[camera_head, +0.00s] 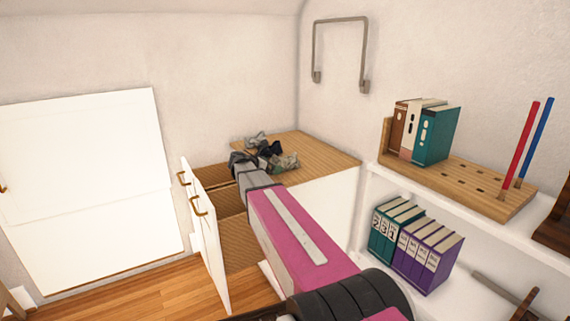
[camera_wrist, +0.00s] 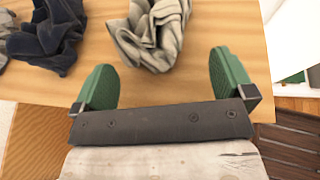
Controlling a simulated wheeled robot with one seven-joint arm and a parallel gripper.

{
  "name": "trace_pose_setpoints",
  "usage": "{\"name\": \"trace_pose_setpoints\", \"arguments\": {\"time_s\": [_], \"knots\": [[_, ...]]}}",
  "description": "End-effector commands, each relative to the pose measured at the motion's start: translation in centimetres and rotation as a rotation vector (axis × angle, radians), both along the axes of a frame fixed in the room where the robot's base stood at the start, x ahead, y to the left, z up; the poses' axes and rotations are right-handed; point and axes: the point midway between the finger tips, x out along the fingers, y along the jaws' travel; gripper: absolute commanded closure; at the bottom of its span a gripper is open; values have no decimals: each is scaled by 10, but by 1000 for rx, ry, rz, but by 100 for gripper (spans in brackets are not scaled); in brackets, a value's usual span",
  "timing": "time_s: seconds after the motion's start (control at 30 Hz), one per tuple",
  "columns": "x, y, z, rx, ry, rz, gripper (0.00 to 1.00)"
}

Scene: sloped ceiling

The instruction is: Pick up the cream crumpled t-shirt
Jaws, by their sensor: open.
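The cream crumpled t-shirt (camera_wrist: 150,32) lies on a wooden surface in the wrist view, at the top centre. It also shows in the head view (camera_head: 285,161), partly behind my gripper. My gripper (camera_wrist: 165,78) is open, with its two green finger pads spread apart. The cloth lies ahead of the fingers and roughly between their lines. Nothing is held. In the head view my gripper (camera_head: 259,160) is over the wooden top at the end of my arm, and its fingers are hard to make out.
Dark crumpled cloth (camera_wrist: 50,38) lies left of the t-shirt. The wooden cabinet top (camera_head: 325,153) has bare room to the right. A white door with brass handles (camera_head: 204,235) stands open left of my arm. A shelf (camera_head: 480,187) with binders is at the right.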

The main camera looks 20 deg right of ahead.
Motion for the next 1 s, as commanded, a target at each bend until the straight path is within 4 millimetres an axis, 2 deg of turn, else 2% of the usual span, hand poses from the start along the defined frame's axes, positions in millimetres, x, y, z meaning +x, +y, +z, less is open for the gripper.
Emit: {"name": "trace_pose_setpoints", "arguments": {"time_s": [0.3,0.57,0.6,0.73,0.77,1.0], "knots": [[18,-37,-9,1,1,-1,0],[19,-42,-11,0,0,1,0],[19,-42,-11,0,0,1,3],[19,-42,-11,0,0,1,46],[19,-42,-11,0,0,1,48],[19,-42,-11,0,0,0,48]]}}
